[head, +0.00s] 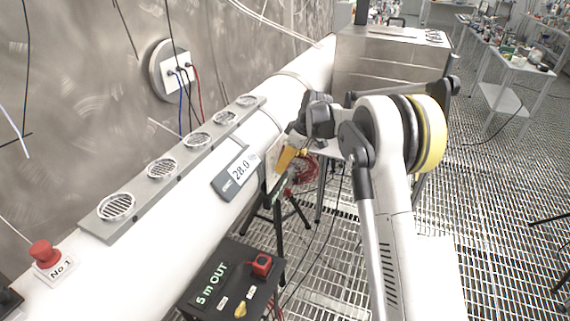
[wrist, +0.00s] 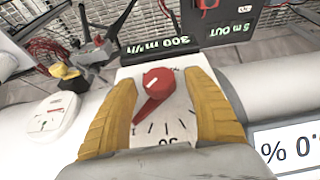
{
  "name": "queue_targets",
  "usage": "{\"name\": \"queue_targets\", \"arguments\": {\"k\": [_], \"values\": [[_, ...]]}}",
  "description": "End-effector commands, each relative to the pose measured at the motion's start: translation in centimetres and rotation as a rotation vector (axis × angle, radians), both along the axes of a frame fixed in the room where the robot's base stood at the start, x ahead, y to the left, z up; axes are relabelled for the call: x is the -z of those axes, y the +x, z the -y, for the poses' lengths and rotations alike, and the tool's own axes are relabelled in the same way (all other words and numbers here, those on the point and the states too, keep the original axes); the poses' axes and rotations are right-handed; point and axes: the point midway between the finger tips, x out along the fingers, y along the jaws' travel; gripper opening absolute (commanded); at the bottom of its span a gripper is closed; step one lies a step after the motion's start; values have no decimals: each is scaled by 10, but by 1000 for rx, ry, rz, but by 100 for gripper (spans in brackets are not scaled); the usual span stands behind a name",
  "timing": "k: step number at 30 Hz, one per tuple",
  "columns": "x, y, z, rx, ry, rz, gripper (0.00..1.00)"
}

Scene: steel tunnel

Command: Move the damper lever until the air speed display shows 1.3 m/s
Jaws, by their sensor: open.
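The red damper lever (wrist: 157,85) sits on a white dial plate with tick marks in the wrist view. Its round hub is at the top and its narrow arm points down and left. My gripper (wrist: 161,78) is open, with one yellow finger on each side of the lever and a visible gap to both. In the head view my gripper (head: 287,158) is at the white pipe, and it hides the lever. A grey display (head: 238,172) on the pipe reads 28.0, and a percent sign shows beside its upside-down digits in the wrist view (wrist: 288,150). No m/s reading is legible.
A round white gauge (wrist: 47,118) and red wires (head: 304,170) are near my gripper. A black box (head: 228,280) marked "5 m OUT" stands beside the pipe. A grey strip with several round vents (head: 180,172) and a red button (head: 43,252) are on the pipe.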

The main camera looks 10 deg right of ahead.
Motion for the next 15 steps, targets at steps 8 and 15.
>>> {"name": "queue_targets", "arguments": {"k": [8,15], "values": [[0,0,0,0,0,0,31],[0,0,0,0,0,0,7]]}}
